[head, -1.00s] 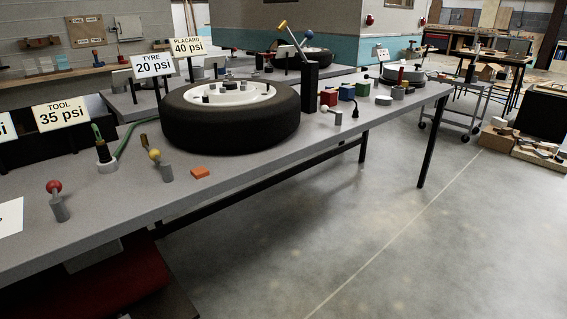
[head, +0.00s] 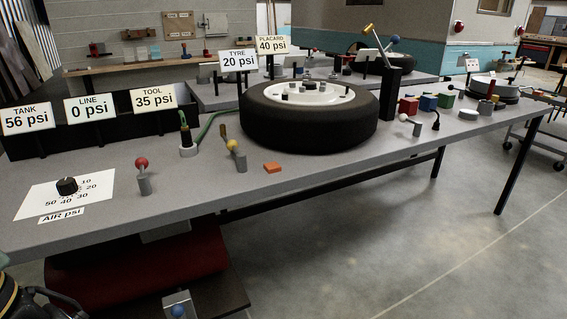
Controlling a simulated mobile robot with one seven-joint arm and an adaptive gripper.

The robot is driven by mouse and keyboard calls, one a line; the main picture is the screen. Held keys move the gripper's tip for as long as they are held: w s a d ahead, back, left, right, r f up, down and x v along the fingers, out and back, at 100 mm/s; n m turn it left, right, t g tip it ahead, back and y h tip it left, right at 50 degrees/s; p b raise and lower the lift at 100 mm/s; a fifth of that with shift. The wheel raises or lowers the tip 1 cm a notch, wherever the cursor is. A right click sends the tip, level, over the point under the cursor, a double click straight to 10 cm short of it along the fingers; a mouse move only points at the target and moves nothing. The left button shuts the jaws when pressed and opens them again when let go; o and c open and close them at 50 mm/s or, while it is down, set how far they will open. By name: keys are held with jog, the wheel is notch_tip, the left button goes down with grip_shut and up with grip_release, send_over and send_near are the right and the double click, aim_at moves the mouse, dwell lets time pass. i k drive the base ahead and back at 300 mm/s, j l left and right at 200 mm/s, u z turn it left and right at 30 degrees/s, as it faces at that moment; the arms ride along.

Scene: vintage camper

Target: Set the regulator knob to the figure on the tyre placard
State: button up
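The black regulator knob (head: 67,186) stands on a white dial sheet (head: 36,204) at the left of the bench. The figures 10, 20, 30, 40 and 50 show around it, with an "AIR psi" label (head: 61,216) in front. I cannot tell which figure the knob points to. The placard sign (head: 272,45) behind the tyre reads 40 psi. The tyre (head: 308,118) lies flat on the bench. The tyre sign (head: 238,61) reads 20 psi. My gripper's fingers are not in view; only a dark part, perhaps of my arm, shows at the bottom left corner.
Signs read tank 56 psi (head: 26,118), line 0 psi (head: 89,107) and tool 35 psi (head: 154,98). A red-ball lever (head: 142,163), yellow-ball lever (head: 233,145) and orange block (head: 272,168) stand right of the dial. Open floor lies in front at right.

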aim_at(66, 186)
jog(key=u, duration=1.25)
jog(key=i+l+u, duration=0.3)
jog(key=l+u, duration=0.3)
jog(key=i+l+u, duration=0.3)
jog(key=k+j, duration=0.05)
jog(key=k, duration=0.05)
